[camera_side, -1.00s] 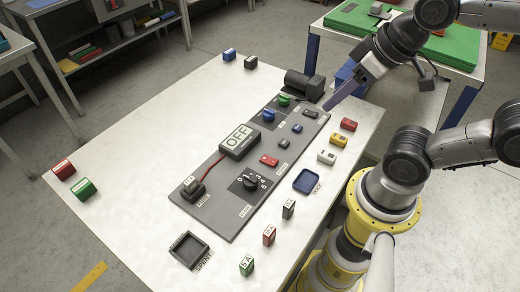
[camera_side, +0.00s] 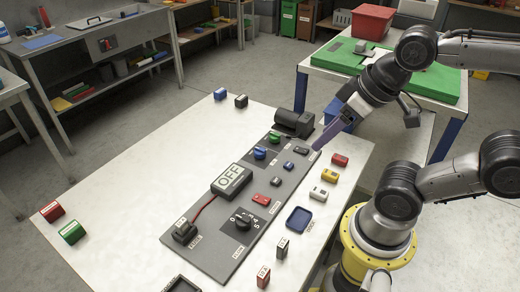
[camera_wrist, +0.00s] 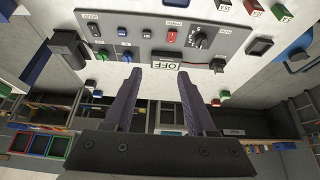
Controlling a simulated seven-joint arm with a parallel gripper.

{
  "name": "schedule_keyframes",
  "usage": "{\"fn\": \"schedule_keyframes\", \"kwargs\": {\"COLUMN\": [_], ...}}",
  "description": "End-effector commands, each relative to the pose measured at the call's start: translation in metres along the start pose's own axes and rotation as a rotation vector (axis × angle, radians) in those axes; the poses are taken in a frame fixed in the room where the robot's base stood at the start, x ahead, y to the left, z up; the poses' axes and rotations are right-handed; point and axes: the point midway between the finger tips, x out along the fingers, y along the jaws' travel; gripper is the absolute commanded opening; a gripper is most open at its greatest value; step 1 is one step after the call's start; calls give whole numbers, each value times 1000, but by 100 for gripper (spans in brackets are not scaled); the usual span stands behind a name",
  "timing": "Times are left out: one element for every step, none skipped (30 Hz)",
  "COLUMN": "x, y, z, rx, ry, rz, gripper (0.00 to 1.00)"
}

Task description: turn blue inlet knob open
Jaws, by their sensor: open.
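The blue inlet knob (camera_side: 260,153) sits on the dark grey panel (camera_side: 225,258), beside the green knob (camera_side: 274,138). In the wrist view the blue knob (camera_wrist: 127,57) shows just left of the fingertips, with the green knob (camera_wrist: 102,55) further left. My gripper (camera_side: 317,147) is open and empty, at the right of the panel's far end and apart from both knobs. In the wrist view its two purple fingers (camera_wrist: 160,76) are spread with nothing between them. The display box (camera_side: 231,179) reads OFF.
A black motor-like block (camera_side: 294,122) stands at the panel's far end. A black dial (camera_side: 243,219), a red switch (camera_side: 261,197) and a black plug (camera_side: 184,231) with a red cable are on the panel. Small coloured blocks (camera_side: 329,176) line the right side. The table's left half is mostly clear.

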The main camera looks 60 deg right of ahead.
Motion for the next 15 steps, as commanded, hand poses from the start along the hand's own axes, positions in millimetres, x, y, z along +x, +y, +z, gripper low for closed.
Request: {"fn": "schedule_keyframes", "kwargs": {"x": [0, 0, 0, 0, 0, -2, -5, -7, -10, -12, -13, -14, -14, -14, -13], "y": [0, 0, 0, 0, 0, 0, 0, 0, 0, 0, 1, 2, 2, 4, 5], "z": [0, 0, 0, 1, 0, -2, -5, -9, -14, -20, -26, -34, -41, -48, -58], "rx": [-11, -23, -47, -71, -100, -146, -184, -225, -282, -325, -367, -422, -465, -506, -561], "ry": [0, 0, -1, -2, -3, 2, 9, 16, 21, 21, 17, 11, 6, -3, -16], "rz": [0, 0, 0, 0, 0, 0, 1, 2, 3, 4, 5, 6, 7, 7, 7], "gripper": [68, 73, 76, 76, 76, 76, 76, 76, 76, 76, 76, 76, 76, 76, 76]}}
